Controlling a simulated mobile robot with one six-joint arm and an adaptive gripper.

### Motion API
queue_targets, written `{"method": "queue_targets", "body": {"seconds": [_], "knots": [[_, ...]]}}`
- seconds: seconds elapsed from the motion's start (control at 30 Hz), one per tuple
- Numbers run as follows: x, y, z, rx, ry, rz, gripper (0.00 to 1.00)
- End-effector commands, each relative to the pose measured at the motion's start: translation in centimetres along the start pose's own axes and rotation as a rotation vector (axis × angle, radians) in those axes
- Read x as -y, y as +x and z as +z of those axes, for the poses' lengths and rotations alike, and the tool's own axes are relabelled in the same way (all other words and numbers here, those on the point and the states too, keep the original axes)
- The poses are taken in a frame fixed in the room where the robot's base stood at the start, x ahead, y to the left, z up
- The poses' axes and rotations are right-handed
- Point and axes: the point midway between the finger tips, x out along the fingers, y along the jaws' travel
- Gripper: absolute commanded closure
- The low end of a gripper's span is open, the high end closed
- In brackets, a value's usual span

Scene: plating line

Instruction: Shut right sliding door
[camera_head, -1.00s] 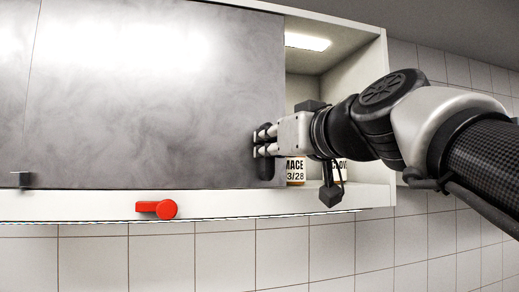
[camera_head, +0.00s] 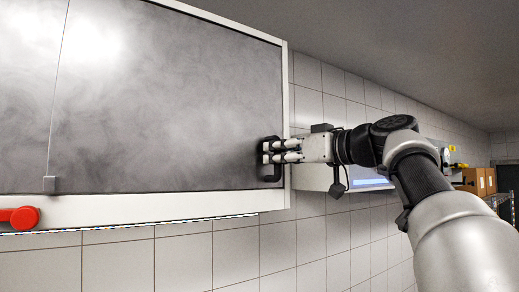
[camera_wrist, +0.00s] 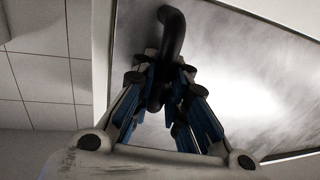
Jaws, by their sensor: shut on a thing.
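The right sliding door (camera_head: 170,110) is a smoky grey panel in a white wall cabinet (camera_head: 230,203). In the head view its right edge lies against the cabinet's right side frame, with no opening showing there. A black handle (camera_head: 275,177) stands near that edge. My gripper (camera_head: 268,151) is at the handle, its fingers shut around it. The wrist view shows the dark curved handle (camera_wrist: 172,30) running down between my fingertips (camera_wrist: 160,92), with the door panel (camera_wrist: 225,70) behind.
A red knob (camera_head: 25,217) sits on the cabinet's lower rail at left. A small dark block (camera_head: 49,185) sits at the door's lower left. A white unit with a blue strip (camera_head: 370,182) and cardboard boxes (camera_head: 478,180) are to the right. Tiled wall (camera_head: 300,240) lies below.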

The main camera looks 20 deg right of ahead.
Motion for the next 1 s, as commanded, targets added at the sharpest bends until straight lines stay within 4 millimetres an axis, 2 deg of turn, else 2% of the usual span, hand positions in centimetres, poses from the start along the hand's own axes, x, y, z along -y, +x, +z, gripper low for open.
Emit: {"method": "queue_targets", "body": {"seconds": [0.47, 0.5, 0.8, 1.0], "knots": [[-0.63, -0.14, -0.1, -0.004, 0.0, 0.005, 1.0], [-0.63, -0.14, -0.11, -0.004, 0.0, 0.005, 0.85], [-0.56, -0.1, -0.04, -0.002, 0.001, 0.003, 0.65], [-0.52, -0.08, -0.01, -0.002, 0.001, 0.001, 0.65]]}}
